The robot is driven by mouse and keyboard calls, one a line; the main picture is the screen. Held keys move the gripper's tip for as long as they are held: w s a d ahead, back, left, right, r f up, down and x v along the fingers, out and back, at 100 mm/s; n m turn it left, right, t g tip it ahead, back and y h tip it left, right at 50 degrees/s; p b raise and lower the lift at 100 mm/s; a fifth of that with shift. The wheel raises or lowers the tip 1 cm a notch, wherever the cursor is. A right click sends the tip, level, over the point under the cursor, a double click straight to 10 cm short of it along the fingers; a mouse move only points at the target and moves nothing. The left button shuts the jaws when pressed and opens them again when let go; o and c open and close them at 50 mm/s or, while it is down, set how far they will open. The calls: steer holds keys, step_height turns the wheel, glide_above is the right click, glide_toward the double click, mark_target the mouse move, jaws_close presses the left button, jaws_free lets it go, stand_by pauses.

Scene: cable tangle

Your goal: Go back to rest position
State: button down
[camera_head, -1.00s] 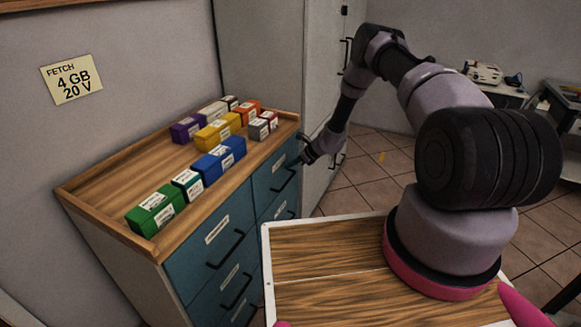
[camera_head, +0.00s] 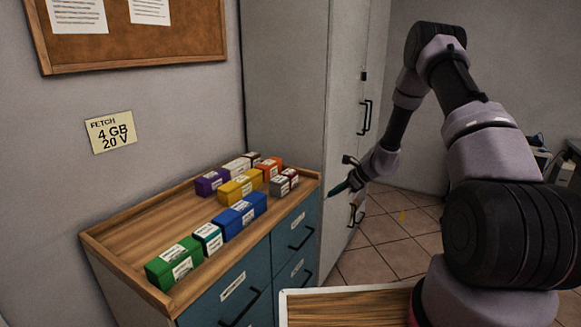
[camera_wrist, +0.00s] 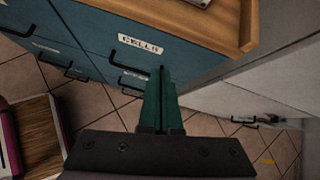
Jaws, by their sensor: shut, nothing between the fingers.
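My gripper (camera_head: 338,190) is at the end of my bent arm, in front of the tall grey cabinet and just right of the dresser's right corner in the head view. Its two green fingers are together and empty. In the wrist view the shut fingers (camera_wrist: 162,100) point toward the blue drawer front labelled "CELLS" (camera_wrist: 141,45), with nothing between them. No held object shows in either view.
The wooden dresser top (camera_head: 150,225) carries several coloured boxes, such as a green one (camera_head: 174,263) and a blue one (camera_head: 240,217). A tall grey cabinet (camera_head: 285,80) stands behind. A wall note (camera_head: 110,132) reads "FETCH 4 GB 20 V". Tiled floor (camera_head: 385,240) lies open to the right.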

steer(key=s+a+r+n, duration=0.1)
steer(key=s+r+n, duration=0.25)
steer(key=r, duration=0.65)
steer(key=s+a+r+n+h, duration=0.1)
steer(key=s+r+n, duration=0.3)
steer(key=r, duration=0.6)
steer(key=s+r+n, duration=0.2)
steer(key=s+r, duration=0.3)
steer(key=r, duration=0.5)
steer(key=s+d+r+n+h, duration=0.1)
steer(key=s+r, duration=0.3)
steer(key=s, duration=0.4)
steer(key=s+d+r+n+t+h, duration=0.1)
steer(key=s+r+n, duration=0.3)
steer(key=s, duration=0.5)
steer(key=s+d+r+n+t+h, duration=0.1)
steer(key=s+d+r+n+h, duration=0.1)
steer(key=s+r, duration=0.3)
steer(key=s+d+n, duration=0.1)
steer(key=s, duration=0.3)
steer(key=shift+s+d+h, duration=0.15)
steer(key=shift+d+h, duration=0.1)
steer(key=shift+h, duration=0.05)
steer(key=shift+r, duration=0.1)
